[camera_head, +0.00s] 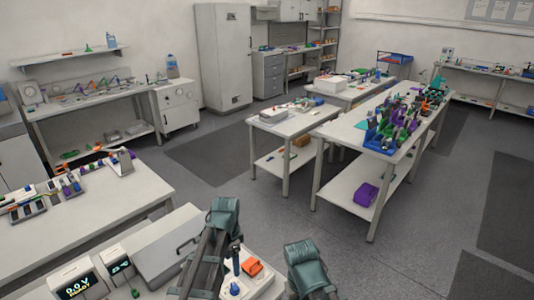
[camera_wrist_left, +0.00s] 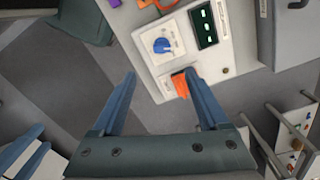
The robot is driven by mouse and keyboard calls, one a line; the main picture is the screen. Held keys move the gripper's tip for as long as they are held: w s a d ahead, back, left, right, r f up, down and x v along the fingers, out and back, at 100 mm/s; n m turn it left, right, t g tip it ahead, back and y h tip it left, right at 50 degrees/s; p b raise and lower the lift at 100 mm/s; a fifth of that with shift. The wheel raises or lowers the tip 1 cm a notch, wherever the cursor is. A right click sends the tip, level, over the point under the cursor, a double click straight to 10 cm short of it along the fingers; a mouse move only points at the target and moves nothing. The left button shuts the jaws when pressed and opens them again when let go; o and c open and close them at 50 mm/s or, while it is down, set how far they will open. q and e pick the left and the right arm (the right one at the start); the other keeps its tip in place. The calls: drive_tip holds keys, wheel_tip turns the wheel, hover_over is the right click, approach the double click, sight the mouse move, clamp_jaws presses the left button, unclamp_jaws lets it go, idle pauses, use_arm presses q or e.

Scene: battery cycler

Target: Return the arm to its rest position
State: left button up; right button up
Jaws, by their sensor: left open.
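In the head view my left arm (camera_head: 212,245) reaches up from the bottom, beside the device's orange part (camera_head: 252,267) and blue knob (camera_head: 235,288). My right arm (camera_head: 305,265) shows at bottom centre; its gripper is out of view.
Two display units, one reading "0.0 V READY" (camera_head: 77,289), and a grey case (camera_head: 160,245) stand left of my arms. A bench (camera_head: 125,205) with battery holders is at left. A table (camera_head: 345,135) with coloured racks is at right. Grey floor (camera_head: 430,225) is clear between.

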use_arm(q)
drive_tip(key=s+d+f+n+y+b, duration=0.1)
drive_tip(key=s+d+f+n+b, duration=0.6)
drive_tip(key=s+d+f+b, duration=0.3)
drive_tip(key=s+f, duration=0.1)
drive_tip(key=s, duration=0.3)
drive_tip(key=shift+n+b, duration=0.3)
drive_tip(key=shift+s+d+f, duration=0.1)
